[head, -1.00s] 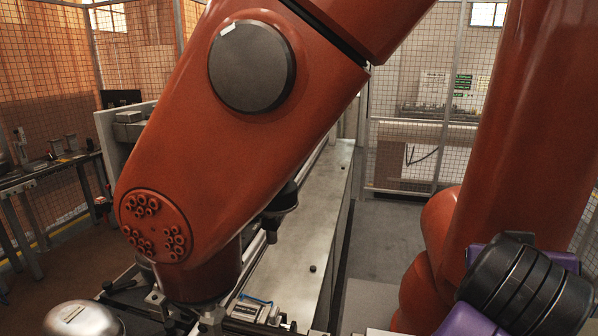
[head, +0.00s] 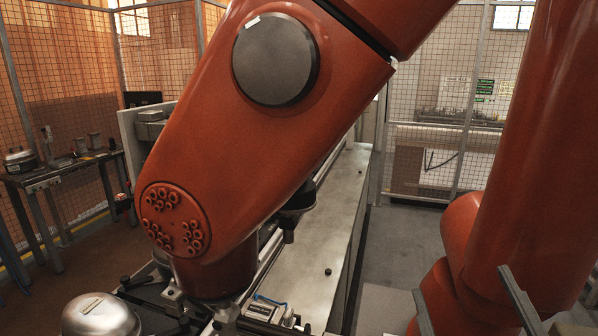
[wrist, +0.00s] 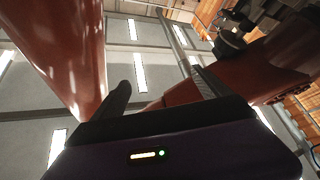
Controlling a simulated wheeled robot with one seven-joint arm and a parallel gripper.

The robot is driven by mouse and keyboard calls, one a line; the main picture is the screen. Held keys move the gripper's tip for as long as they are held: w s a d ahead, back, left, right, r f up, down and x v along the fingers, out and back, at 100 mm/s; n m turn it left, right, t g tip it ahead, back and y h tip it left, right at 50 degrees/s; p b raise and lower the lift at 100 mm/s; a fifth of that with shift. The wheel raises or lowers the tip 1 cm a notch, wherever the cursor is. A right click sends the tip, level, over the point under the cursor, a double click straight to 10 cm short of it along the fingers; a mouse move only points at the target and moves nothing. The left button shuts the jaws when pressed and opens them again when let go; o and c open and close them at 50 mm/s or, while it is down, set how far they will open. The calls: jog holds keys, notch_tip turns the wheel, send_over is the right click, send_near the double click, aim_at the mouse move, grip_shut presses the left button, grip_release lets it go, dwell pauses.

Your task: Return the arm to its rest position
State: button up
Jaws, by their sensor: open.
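My gripper (head: 460,279) shows only in part at the bottom right edge of the head view, as two grey fingers pointing up and standing well apart. In the wrist view my gripper (wrist: 160,75) is open, with nothing between its fingers. Beyond it are my orange arm links and what looks like the ceiling with bright lamps. The palm of the gripper is out of the head view.
A long metal-topped bench or conveyor (head: 325,245) runs behind my arm, partly hidden. A side table (head: 65,170) with small items stands at the left. Mesh fencing (head: 445,55) encloses the area. Grey floor (head: 400,240) is clear at the right.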

jog(key=s+f+m+g+h+b, duration=0.1)
jog(key=s+f+m+g, duration=0.5)
jog(key=s+f, duration=1.9)
jog(key=s+g, duration=0.2)
jog(key=s, duration=0.2)
jog(key=shift+a+f, duration=0.3)
jog(key=shift+a, duration=0.05)
